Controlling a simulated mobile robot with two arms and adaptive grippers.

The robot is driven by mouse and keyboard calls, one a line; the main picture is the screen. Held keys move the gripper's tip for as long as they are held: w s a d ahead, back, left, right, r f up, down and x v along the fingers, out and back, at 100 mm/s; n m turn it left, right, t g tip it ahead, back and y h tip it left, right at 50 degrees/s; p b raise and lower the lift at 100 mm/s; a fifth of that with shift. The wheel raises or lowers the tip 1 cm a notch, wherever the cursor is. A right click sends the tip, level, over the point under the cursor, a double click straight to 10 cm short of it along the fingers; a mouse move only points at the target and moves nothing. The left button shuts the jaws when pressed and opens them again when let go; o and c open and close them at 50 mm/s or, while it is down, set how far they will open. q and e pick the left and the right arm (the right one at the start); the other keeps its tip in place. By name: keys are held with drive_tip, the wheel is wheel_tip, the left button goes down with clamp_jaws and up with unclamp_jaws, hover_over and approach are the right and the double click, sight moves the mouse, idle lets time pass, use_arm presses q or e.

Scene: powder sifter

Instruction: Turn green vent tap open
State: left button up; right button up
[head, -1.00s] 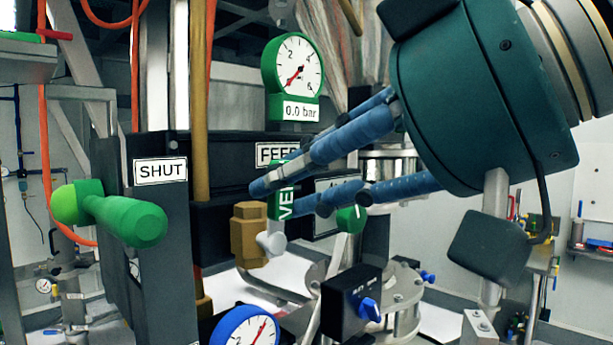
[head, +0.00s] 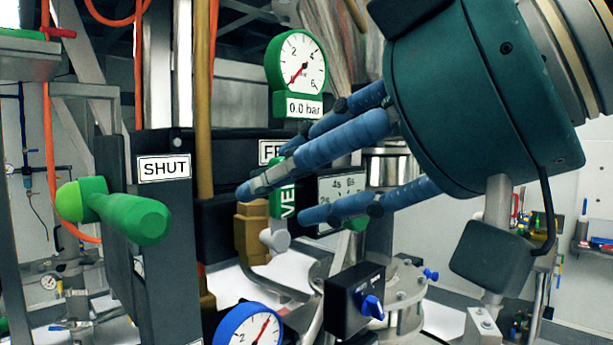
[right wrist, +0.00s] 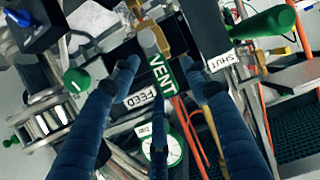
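The green vent tap (head: 290,203) is a lever handle with white VENT lettering, on a grey stem with a brass body (head: 250,230) behind. My right gripper (head: 275,203) has its blue fingers spread around the handle in the head view. One finger crosses in front of the handle's upper part, and another is to its right. In the right wrist view the handle (right wrist: 160,76) lies between the spread fingers, with gaps visible beside it. I cannot tell whether any finger touches it. My left gripper is not in view.
A green-rimmed gauge (head: 297,73) reading 0.0 bar is above the tap. A green handle (head: 135,216) by a SHUT label (head: 164,167) is at left. A blue gauge (head: 248,326) and a black box with a blue knob (head: 355,299) are below, close to the gripper.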

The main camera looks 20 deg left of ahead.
drive_tip(key=shift+d+r, duration=0.1)
drive_tip(key=v, duration=1.1)
drive_tip(key=shift+s+d, duration=0.15)
drive_tip(key=shift+d, duration=0.2)
